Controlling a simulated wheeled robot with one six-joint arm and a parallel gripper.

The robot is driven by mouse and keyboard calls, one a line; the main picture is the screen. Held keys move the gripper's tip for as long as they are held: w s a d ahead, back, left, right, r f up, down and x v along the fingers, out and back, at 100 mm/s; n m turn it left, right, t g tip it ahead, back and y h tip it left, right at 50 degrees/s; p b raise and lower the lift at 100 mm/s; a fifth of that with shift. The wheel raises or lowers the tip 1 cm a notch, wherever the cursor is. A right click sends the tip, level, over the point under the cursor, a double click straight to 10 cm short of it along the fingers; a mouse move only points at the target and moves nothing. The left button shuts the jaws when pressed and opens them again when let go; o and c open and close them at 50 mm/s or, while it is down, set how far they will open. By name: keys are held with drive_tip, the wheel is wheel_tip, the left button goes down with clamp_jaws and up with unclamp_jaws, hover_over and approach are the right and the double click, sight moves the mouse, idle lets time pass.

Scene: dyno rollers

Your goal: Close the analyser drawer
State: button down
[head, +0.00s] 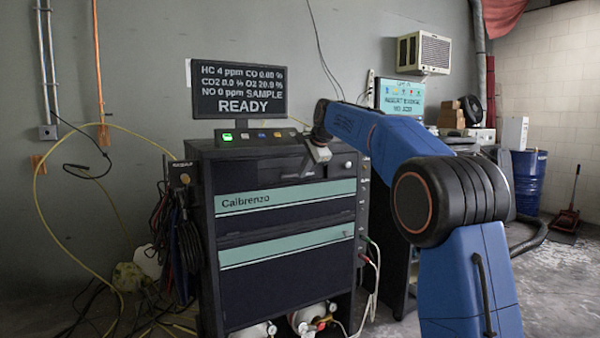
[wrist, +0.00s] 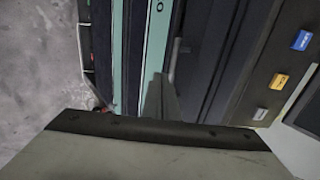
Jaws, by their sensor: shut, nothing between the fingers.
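The analyser is a dark cabinet (head: 285,232) with two teal bands, the upper one lettered "Calbrenzo". Its upper dark front (head: 235,180), above the lettered band, has a shadowed part near my gripper. I cannot tell how far any drawer stands out. My gripper (head: 309,166) is at the right part of this upper front, just below the top panel. In the wrist view my gripper (wrist: 160,98) is shut and empty, its fingers pointing at the dark front beside the teal band (wrist: 155,45). A thin grey bar (wrist: 174,60) shows beyond the fingertips. Whether they touch is unclear.
A monitor (head: 238,92) reading "READY" stands on the cabinet. Coloured buttons (wrist: 279,81) line the top panel. Cables and hoses (head: 185,240) hang at the left side, and gas bottles (head: 310,318) stand underneath. A second screen (head: 401,97) is behind my arm.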

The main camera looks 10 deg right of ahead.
drive_tip(key=s+f+v, duration=0.1)
drive_tip(key=v, duration=1)
drive_tip(key=s+d+f+n, duration=0.2)
drive_tip(key=s+f+n, duration=0.1)
drive_tip(key=s, duration=0.9)
drive_tip(key=s+d+f+n+g+h, duration=0.1)
drive_tip(key=s+f+n, duration=0.2)
drive_tip(key=s+f, duration=0.8)
drive_tip(key=s+d+f+n+g, duration=0.1)
drive_tip(key=s+f+n, duration=0.3)
drive_tip(key=s+f, duration=0.8)
drive_tip(key=s+d+f+n+g+h, duration=0.1)
drive_tip(key=s+f+n, duration=0.3)
drive_tip(key=s+f, duration=0.7)
drive_tip(key=s+d, duration=0.1)
drive_tip(key=s, duration=0.8)
drive_tip(key=shift+s+d+f+h, duration=0.15)
drive_tip(key=shift+f+h, duration=0.05)
drive_tip(key=shift+h, duration=0.1)
